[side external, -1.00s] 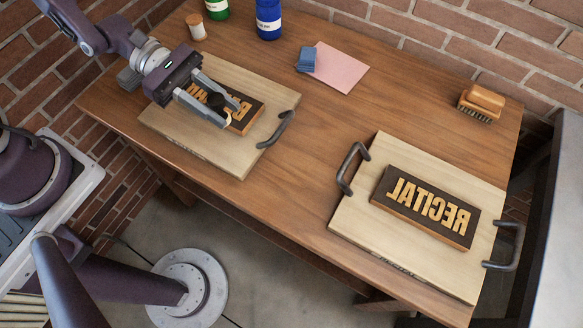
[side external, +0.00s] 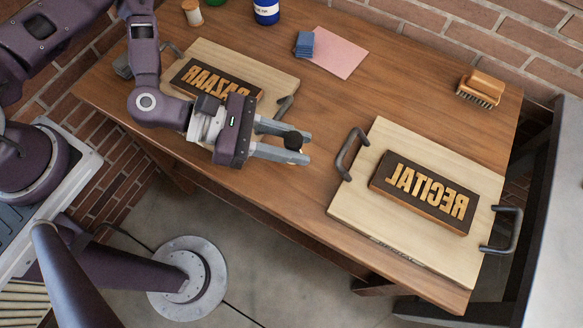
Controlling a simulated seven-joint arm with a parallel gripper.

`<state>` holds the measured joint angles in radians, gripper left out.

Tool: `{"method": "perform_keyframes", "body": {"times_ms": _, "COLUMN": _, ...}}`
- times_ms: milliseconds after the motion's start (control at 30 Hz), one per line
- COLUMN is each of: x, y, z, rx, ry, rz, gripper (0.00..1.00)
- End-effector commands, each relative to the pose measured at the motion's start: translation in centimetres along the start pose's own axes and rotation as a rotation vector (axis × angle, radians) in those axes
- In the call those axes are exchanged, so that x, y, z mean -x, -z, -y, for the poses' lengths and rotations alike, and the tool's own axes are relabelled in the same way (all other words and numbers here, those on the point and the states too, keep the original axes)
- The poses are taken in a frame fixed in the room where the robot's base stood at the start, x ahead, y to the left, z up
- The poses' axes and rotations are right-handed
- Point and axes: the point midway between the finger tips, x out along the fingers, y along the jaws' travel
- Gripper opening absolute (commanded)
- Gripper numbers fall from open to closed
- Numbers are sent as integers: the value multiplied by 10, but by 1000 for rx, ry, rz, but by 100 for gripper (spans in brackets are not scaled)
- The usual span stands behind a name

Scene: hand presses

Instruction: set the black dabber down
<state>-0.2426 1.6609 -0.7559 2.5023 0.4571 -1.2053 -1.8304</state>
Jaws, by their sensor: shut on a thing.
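The black dabber (side external: 293,140) is between the fingertips of my gripper (side external: 290,148). I cannot tell how far the dabber is above the table (side external: 270,215).
The BAZAAR block (side external: 215,80) lies on the left board (side external: 275,83), partly behind my gripper. The RECITAL block (side external: 425,192) lies on the right board (side external: 365,192); both boards have raised dark handles. A pink sheet (side external: 340,53), blue block (side external: 305,44) and brush (side external: 480,88) are behind.

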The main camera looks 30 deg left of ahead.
Motion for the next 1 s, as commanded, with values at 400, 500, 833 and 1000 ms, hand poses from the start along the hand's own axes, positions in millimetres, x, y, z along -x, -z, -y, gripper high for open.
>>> {"method": "perform_keyframes", "body": {"times_ms": 400, "x": -20, "y": 55, "z": -1, "rx": 13, "ry": -37, "rz": -3, "gripper": 0}}
{"method": "perform_keyframes", "body": {"times_ms": 500, "x": -25, "y": 67, "z": 0, "rx": 13, "ry": -35, "rz": -2, "gripper": 0}}
{"method": "perform_keyframes", "body": {"times_ms": 833, "x": -26, "y": 69, "z": -1, "rx": 13, "ry": -35, "rz": -3, "gripper": 50}}
{"method": "perform_keyframes", "body": {"times_ms": 1000, "x": -26, "y": 69, "z": -1, "rx": 12, "ry": -35, "rz": -3, "gripper": 50}}
